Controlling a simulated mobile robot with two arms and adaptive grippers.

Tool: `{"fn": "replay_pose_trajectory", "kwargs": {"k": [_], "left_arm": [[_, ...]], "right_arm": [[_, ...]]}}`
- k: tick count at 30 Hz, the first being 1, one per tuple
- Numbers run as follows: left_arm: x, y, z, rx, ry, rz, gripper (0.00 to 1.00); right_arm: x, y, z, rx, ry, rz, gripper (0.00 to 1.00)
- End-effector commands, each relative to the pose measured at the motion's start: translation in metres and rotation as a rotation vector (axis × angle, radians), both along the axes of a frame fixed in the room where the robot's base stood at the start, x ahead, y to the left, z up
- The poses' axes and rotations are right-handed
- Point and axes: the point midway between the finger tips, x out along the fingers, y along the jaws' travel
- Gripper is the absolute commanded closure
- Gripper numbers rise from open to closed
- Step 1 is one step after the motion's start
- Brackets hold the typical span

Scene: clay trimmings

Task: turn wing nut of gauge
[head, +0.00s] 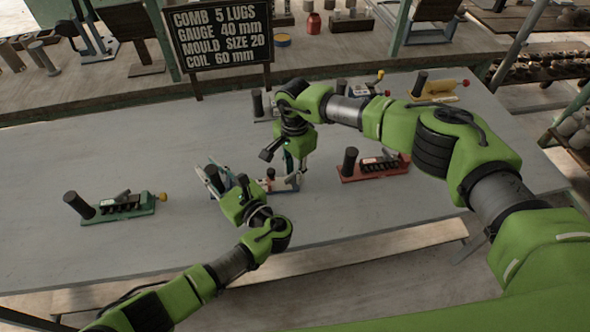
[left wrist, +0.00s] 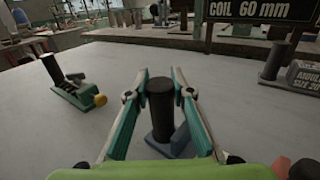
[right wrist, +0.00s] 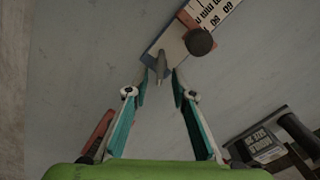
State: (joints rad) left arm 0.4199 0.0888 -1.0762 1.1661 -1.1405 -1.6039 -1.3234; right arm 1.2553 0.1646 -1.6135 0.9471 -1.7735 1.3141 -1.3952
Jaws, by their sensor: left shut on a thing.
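The gauge has a blue base, a white scale (right wrist: 210,12) with black marks and a dark round knob (right wrist: 198,42). My right gripper (right wrist: 161,76) points down at the gauge's end. Its fingertips are apart, on either side of a small grey pointed part, seemingly the wing nut (right wrist: 160,64). Whether they touch it I cannot tell.
A green tool (head: 125,206) stands left and a red tool (head: 375,166) right of the gauge. A yellow tool (head: 440,90) stands at the back right. A black sign (head: 220,45) reading "GAUGE 40 mm" stands behind. The table (head: 120,150) is bare between the tools.

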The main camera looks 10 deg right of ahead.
Motion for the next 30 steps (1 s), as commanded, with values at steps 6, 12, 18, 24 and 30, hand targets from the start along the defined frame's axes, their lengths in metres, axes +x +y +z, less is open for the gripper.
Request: {"fn": "replay_pose_trajectory", "kwargs": {"k": [6,12,18,24,30], "left_arm": [[-0.001,0.000,-0.001,-0.002,0.002,0.001,1.00],[-0.001,0.000,-0.001,-0.002,0.002,0.001,1.00],[-0.001,0.000,-0.001,-0.002,0.002,0.001,1.00],[-0.001,0.000,-0.001,-0.002,0.002,0.001,1.00],[-0.001,0.000,-0.001,-0.002,0.002,0.001,1.00]], "right_arm": [[0.000,0.000,0.000,0.000,0.000,-0.001,0.77],[0.001,-0.001,0.016,0.000,-0.001,-0.001,0.77],[0.001,-0.001,0.058,0.000,-0.004,0.000,0.77],[0.001,0.000,0.097,0.000,-0.002,0.000,0.77],[0.000,0.000,0.117,0.000,0.000,-0.001,0.77]]}}
